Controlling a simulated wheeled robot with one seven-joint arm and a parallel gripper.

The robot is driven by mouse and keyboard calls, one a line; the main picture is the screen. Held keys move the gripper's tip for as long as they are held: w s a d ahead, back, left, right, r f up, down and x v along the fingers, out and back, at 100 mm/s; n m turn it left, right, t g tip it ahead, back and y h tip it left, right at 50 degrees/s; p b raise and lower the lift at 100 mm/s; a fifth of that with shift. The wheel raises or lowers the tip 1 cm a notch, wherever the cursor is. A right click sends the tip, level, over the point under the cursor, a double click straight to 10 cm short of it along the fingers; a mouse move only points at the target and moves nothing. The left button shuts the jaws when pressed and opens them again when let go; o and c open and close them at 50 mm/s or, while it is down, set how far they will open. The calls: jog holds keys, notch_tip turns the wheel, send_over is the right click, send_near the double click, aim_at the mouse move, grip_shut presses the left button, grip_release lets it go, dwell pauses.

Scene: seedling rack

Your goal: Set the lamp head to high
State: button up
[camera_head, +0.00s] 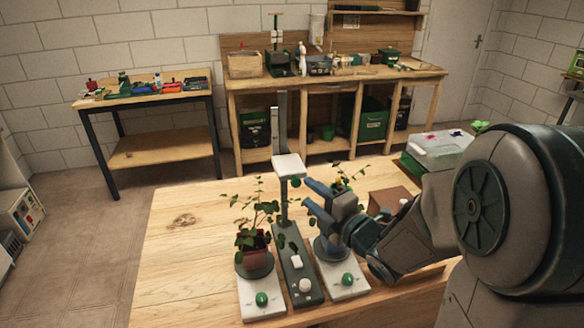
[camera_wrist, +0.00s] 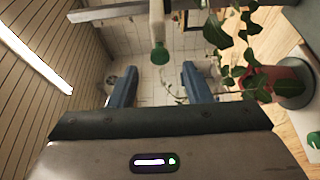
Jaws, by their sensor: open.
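The lamp head (camera_head: 289,166) is a white block on an upright grey post (camera_head: 282,118) at the middle of the wooden bench. A green knob (camera_head: 295,182) hangs under its front right. In the wrist view the pale lamp head (camera_wrist: 156,18) and its green knob (camera_wrist: 160,54) show ahead, between the fingers in the picture. My gripper (camera_head: 314,197) is open and empty, with blue fingers just right of and slightly below the knob. The fingers also show in the wrist view (camera_wrist: 157,82). I see no contact with the knob. No height marking is readable.
A potted plant (camera_head: 251,240) stands left of the post on a white base with a green knob (camera_head: 262,299). A second base (camera_head: 345,285) and its plant sit partly behind my gripper. A grey control strip (camera_head: 296,262) lies between. The bench's left side (camera_head: 185,260) is clear.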

aim_at(298, 184)
jog(key=p+x, duration=0.1)
jog(key=x, duration=0.7)
jog(key=shift+a+p, duration=0.1)
jog(key=shift+p, duration=0.25)
